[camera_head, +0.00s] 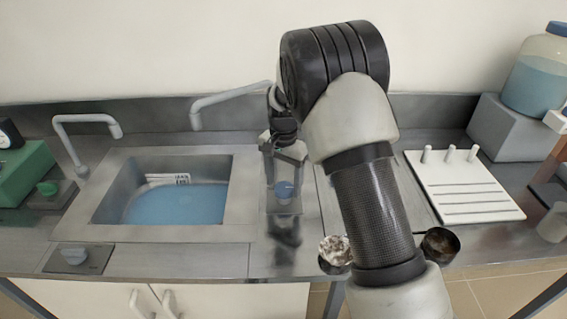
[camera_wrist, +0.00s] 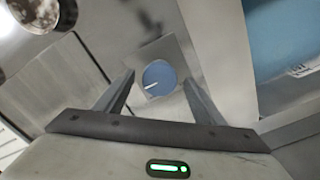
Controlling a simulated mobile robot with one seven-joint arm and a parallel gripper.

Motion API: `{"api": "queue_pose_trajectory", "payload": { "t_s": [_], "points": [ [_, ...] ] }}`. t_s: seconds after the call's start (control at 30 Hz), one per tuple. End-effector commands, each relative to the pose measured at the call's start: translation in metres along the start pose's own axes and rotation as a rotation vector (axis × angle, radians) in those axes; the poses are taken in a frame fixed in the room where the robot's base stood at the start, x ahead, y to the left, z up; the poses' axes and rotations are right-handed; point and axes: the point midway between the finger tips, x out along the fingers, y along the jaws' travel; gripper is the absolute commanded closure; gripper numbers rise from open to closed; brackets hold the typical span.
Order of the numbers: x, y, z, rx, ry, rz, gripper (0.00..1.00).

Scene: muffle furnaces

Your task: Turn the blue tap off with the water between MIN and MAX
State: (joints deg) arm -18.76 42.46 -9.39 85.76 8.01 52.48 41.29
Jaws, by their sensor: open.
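The blue tap knob (camera_head: 285,190) sits on a small steel plate just right of the sink. It also shows in the wrist view (camera_wrist: 159,76), round and blue with a white pointer line. My gripper (camera_head: 284,154) is open above the knob, pointing down. In the wrist view its two fingers (camera_wrist: 158,84) lie on either side of the knob, which they do not visibly grip. The sink (camera_head: 236,215) holds blue water (camera_head: 175,206). A white level plate (camera_head: 168,180) is on its back wall, its lower part near the waterline; MIN and MAX are too small to read.
Two grey spouts, left (camera_head: 85,118) and middle (camera_head: 232,95), stand behind the sink. A grey knob (camera_head: 74,256) is at front left, a green knob (camera_head: 47,188) at far left. A white pegged board (camera_head: 470,205) lies at right. Two small bowls (camera_head: 336,250) (camera_head: 440,244) flank my arm.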

Motion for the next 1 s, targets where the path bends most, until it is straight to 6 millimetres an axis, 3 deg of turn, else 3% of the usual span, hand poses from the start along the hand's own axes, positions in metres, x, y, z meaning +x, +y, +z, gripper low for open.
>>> {"api": "queue_pose_trajectory", "payload": {
  "t_s": [0.6, 0.8, 1.0],
  "points": [
    [-0.137, -0.001, -0.001, 0.0, 0.003, -0.003, 0.37],
    [-0.162, 0.0, 0.0, 0.001, 0.002, -0.001, 0.37],
    [-0.168, 0.0, 0.0, 0.001, 0.002, -0.001, 0.37]
  ]
}}
